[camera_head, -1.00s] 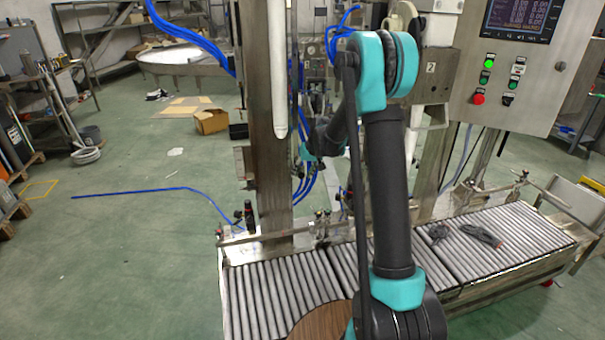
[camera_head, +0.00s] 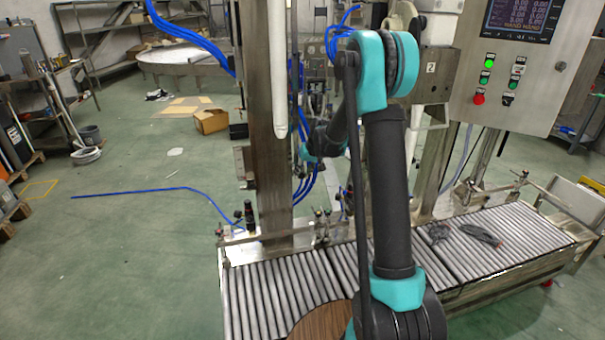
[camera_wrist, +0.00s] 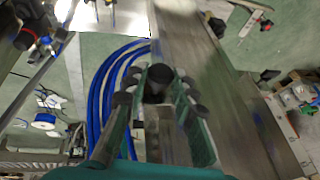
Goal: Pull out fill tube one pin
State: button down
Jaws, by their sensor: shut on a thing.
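My gripper (camera_wrist: 157,90) shows in the wrist view, its two fingers reaching up to the middle of the picture. It is shut on a small dark rounded piece (camera_wrist: 155,84), which looks like the pin's head. The fingers hide most of it, and I cannot tell how far it sits in its hole. In the head view a white tube (camera_head: 279,80) hangs upright in front of the left steel column (camera_head: 266,165). The gripper is hard to make out there, among dark machine parts behind my arm.
Blue hoses (camera_wrist: 105,95) curve close by the left finger in the wrist view. A roller conveyor (camera_head: 270,290) runs below, with dark cables (camera_head: 480,235) on its right part. A control panel (camera_head: 513,65) stands at the right. Open green floor lies to the left.

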jog(key=shift+s+d, duration=0.2)
jog(key=shift+s, duration=0.8)
jog(key=c, duration=1.2)
grip_release()
jog(key=v, duration=1.2)
jog(key=shift+s, duration=0.15)
jog(key=s+d+f+h, duration=0.1)
jog(key=s+d+f, duration=0.1)
jog(key=s, duration=0.9)
jog(key=s+d+f+m+h, duration=0.1)
jog(key=s+d+f, duration=0.2)
jog(key=s, duration=0.9)
jog(key=s+d+f+h, duration=0.1)
jog(key=s+d+f, duration=0.2)
jog(key=s, duration=0.8)
jog(key=shift+s+f+m, duration=0.3)
jog(key=shift+f+m, duration=0.1)
jog(key=shift+f, duration=0.45)
